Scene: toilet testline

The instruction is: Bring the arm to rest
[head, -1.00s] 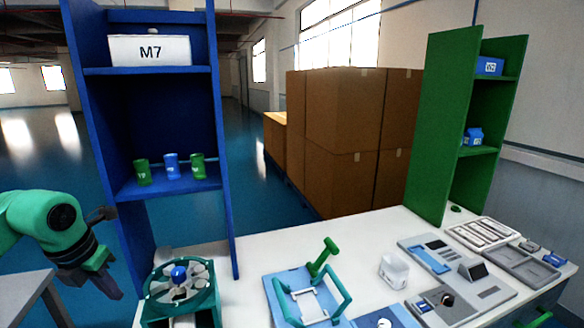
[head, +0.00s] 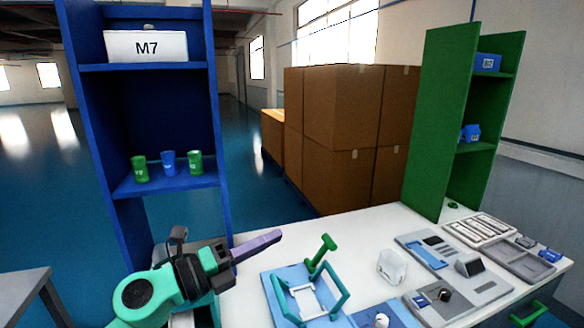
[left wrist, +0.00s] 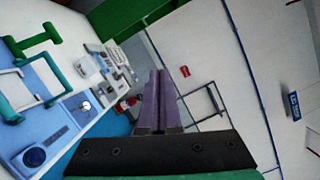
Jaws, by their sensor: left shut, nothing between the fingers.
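My left arm is teal with a dark wrist and comes in from the lower left in the head view. My left gripper (head: 272,238) has purple fingers, shut and empty, pointing right above the left end of the white table (head: 245,262). In the left wrist view the left gripper (left wrist: 157,85) shows its two fingers pressed together with nothing between them. My right gripper is not in view.
The blue shelf (head: 140,190) stands behind the arm. Right of the fingers are a blue tray with a teal frame (head: 338,305) and a green hammer-shaped piece (head: 321,254). Farther right are a white container (head: 392,267), grey trays (head: 515,262) and a green shelf (head: 440,130).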

